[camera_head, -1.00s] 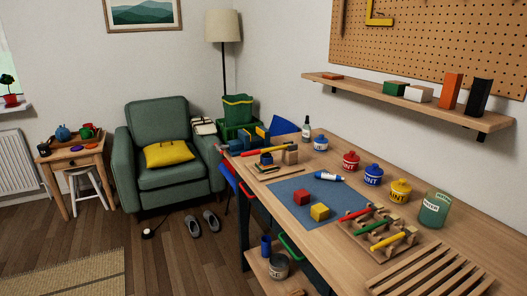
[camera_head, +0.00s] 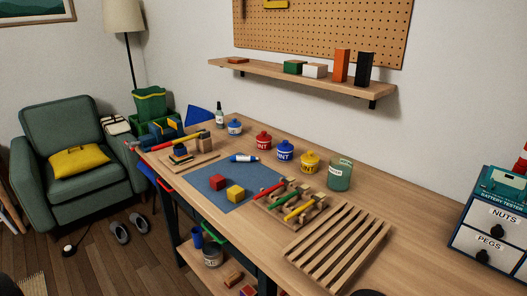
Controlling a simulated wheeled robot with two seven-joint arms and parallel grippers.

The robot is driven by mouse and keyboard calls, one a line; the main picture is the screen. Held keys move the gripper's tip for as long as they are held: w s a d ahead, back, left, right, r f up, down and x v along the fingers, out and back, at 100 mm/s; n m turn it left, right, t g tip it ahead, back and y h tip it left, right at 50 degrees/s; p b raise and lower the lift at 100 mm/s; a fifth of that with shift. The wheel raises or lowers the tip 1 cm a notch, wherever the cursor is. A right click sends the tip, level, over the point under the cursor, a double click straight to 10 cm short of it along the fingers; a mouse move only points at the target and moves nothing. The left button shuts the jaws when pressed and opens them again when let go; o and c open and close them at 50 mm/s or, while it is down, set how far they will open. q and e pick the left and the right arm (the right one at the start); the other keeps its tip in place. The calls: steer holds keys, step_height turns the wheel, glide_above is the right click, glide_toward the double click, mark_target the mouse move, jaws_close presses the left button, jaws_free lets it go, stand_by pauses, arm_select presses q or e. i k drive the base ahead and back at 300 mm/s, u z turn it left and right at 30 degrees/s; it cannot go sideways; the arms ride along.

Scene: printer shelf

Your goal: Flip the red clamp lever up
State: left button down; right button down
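A wooden clamp rack (camera_head: 318,214) sits on the workbench and carries three coloured levers. The red lever (camera_head: 266,191) is on its left side. It looks nearly flat, with its left end low near the blue mat. The green lever (camera_head: 284,201) is in the middle and the yellow lever (camera_head: 301,211) is on the right, at similar slants. Neither of my grippers is in view, and nothing touches the levers.
Red and yellow blocks (camera_head: 235,194) lie on the blue mat (camera_head: 215,202). Paint pots (camera_head: 284,150) and a green jar (camera_head: 340,174) stand behind the rack. A slatted wooden rack (camera_head: 337,247) is in front. A drawer box (camera_head: 492,236) stands at right, with clear bench before it.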

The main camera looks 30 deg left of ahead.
mark_target(178, 144)
steer(key=z, duration=1.8)
steer(key=k, duration=1.55)
steer(key=u, duration=2.1)
